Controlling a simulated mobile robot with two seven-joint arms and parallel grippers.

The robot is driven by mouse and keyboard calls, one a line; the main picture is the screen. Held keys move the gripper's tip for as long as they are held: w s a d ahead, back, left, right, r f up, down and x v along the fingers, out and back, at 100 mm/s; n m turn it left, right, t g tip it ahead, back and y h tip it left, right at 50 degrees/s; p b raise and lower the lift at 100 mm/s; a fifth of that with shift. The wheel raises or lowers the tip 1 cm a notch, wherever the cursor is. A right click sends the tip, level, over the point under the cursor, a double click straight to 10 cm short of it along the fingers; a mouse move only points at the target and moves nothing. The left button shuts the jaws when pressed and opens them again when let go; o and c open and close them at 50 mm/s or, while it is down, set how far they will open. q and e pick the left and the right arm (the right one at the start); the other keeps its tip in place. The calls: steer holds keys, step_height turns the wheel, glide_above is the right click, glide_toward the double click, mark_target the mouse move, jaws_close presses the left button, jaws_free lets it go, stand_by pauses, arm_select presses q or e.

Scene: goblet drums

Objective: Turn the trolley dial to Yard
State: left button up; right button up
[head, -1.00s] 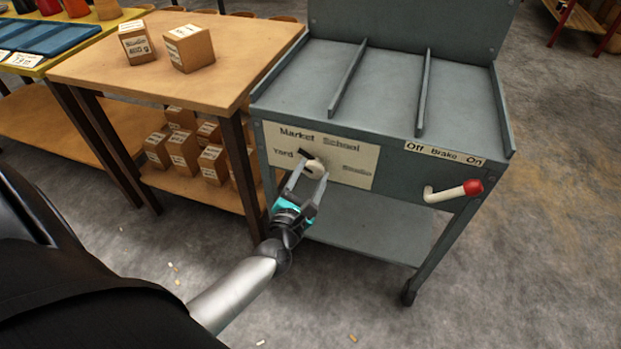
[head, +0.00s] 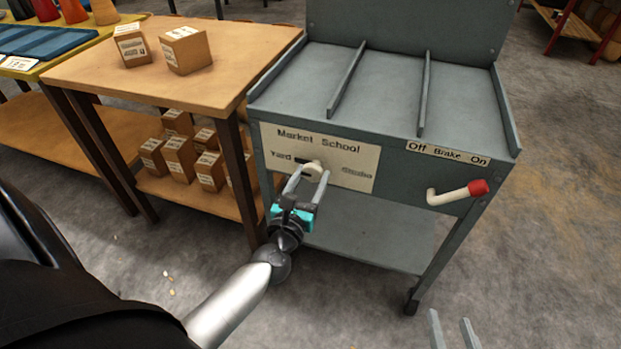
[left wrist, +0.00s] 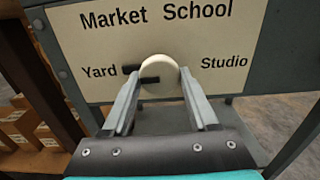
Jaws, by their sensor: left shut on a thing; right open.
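The trolley dial (head: 314,169) is a round cream knob on a cream label plate (head: 352,170) on the grey trolley's front. The plate reads Yard at left, Market and School above, Studio at right. A black pointer sticks out of the knob's left side, close to the word Yard, and looks nearly level. My left gripper (head: 308,182) is shut on the dial. The left wrist view shows the dial (left wrist: 158,78) between its fingertips (left wrist: 160,90), with a black mark on its face. My right gripper (head: 455,328) is open and empty at the bottom edge, right of the trolley's caster.
The trolley (head: 385,85) has a divided top and a brake lever with a red knob (head: 478,187) at right, under an Off Brake On label. A wooden table (head: 225,65) with labelled boxes stands close at left. Floor in front is clear.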

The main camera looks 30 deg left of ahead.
arm_select(q)
steer(key=shift+r, duration=0.15)
steer(key=o, duration=1.4)
steer(key=shift+c, duration=0.2)
steer(key=shift+s+d+f, duration=0.15)
steer(key=shift+s+f, duration=0.05)
steer(key=shift+s, duration=0.3)
steer(key=p+v, duration=0.1)
steer(key=v, duration=1.3)
steer(key=shift+p, duration=0.4)
arm_select(e)
steer(key=d+g, duration=0.1)
steer(key=s+d+g+h, duration=0.1)
steer(key=d+f+g, duration=0.1)
steer(key=shift+s+d+h, duration=0.2)
steer(key=shift+h, duration=0.1)
